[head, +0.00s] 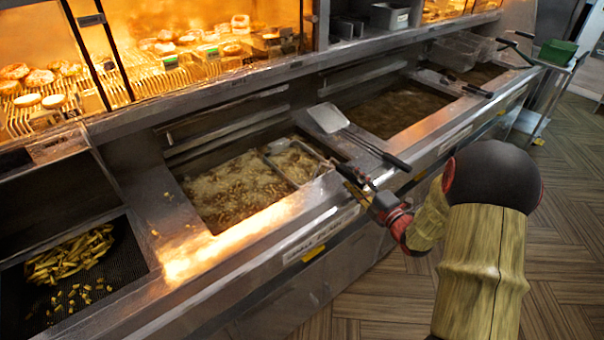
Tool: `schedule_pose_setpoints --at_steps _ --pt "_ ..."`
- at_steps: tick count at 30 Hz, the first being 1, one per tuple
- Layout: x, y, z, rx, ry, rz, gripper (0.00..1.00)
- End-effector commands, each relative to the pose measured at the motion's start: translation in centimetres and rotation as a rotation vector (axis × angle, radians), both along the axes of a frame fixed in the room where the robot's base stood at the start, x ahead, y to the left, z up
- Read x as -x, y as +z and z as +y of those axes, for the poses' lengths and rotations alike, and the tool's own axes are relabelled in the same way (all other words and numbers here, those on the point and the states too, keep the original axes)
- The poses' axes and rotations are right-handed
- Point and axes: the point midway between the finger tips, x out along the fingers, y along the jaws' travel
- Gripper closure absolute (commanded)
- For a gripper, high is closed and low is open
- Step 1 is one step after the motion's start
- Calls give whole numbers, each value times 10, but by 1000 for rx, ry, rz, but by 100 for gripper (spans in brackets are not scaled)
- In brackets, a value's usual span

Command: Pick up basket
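A wire fry basket (299,164) sits low in the bubbling oil of the near fryer vat (235,190), in the head view. Its right end is close to the vat's front rim, where a dark handle shows beside my gripper. My gripper (357,186) is at the front edge of the fryer, its dark fingers pointing left toward that handle. The picture is too small to tell whether the fingers touch the handle or how far apart they are. My arm reaches in from the right.
A flat metal scoop (327,118) with a dark handle lies between the vats. A second vat (400,108) and another wire basket (460,50) are farther right. Fries (70,256) lie in a tray at left. A heated shelf (190,70) overhangs behind. Floor at right is clear.

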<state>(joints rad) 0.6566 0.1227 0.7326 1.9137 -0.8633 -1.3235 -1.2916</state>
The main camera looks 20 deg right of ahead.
Motion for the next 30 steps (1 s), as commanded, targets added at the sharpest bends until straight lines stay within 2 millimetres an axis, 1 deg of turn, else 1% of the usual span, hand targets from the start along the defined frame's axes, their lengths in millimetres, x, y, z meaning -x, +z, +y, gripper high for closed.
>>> schedule_pose_setpoints --at_steps 1,5,8,12,15,22,30 --pt "-5 -2 2 -1 2 1 61" --pt "-13 -2 2 -1 1 2 61" --pt "-25 -1 3 0 2 -1 61" --pt "-46 -2 6 0 3 0 61" --pt "-56 -2 7 -1 1 2 61" --pt "-58 0 7 -1 0 1 61" --pt "-58 0 7 -1 0 2 75"
